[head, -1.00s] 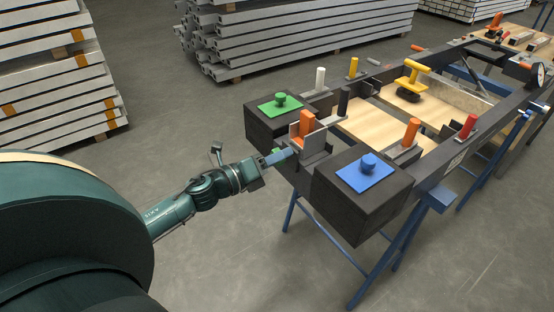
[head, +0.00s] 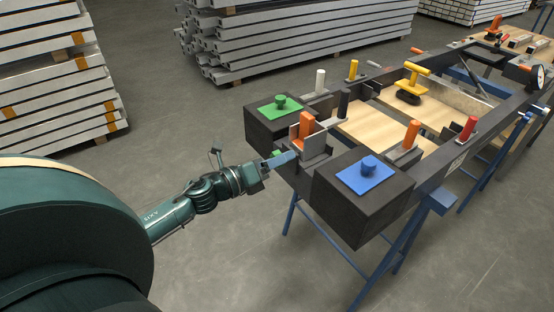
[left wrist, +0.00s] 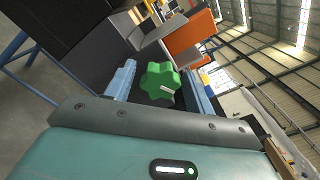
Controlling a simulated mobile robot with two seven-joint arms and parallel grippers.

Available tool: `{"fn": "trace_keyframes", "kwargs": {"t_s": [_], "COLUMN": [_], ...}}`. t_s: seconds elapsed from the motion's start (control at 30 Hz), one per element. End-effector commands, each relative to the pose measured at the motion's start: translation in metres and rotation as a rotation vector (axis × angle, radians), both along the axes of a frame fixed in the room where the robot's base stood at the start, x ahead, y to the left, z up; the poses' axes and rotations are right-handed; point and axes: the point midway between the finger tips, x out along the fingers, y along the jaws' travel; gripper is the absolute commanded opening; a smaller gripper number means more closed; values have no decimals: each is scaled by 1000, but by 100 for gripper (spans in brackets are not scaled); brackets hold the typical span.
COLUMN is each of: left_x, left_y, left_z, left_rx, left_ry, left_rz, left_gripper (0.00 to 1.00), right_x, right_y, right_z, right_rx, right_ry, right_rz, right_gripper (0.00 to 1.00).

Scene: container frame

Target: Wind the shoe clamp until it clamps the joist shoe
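The shoe clamp's green lobed knob (left wrist: 160,82) shows in the left wrist view with a small white mark on its face. My left gripper (left wrist: 162,88) has its two blue fingers on either side of the knob, open; I see a gap on the left, and cannot tell whether the right finger touches. In the head view my left gripper (head: 281,159) is at the near end of the frame, and only a bit of green shows behind its fingers. The grey joist shoe (head: 316,141) stands just beyond, beside an orange block (head: 306,123). My right gripper is out of view.
A black block with a green pad (head: 266,110) stands left of the shoe, and one with a blue pad (head: 351,180) to the right. The dark frame (head: 440,185) on blue trestles carries several coloured handles. Floor near my arm is clear.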

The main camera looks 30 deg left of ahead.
Motion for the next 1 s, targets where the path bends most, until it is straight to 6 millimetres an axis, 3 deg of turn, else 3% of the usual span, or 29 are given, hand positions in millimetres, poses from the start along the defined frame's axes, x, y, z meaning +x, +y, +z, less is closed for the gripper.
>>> {"fn": "trace_keyframes", "kwargs": {"t_s": [0.3,0.47,1.0], "left_x": [0,-10,-102], "left_y": [1,5,42], "left_z": [0,-1,-1], "left_rx": [-1,-1,-1], "left_ry": [0,2,3], "left_rz": [1,3,3], "left_gripper": [60,60,60], "right_x": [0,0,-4], "right_y": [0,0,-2], "right_z": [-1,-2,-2], "right_rx": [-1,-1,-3], "right_ry": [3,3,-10], "right_rz": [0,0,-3], "right_gripper": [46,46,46]}}
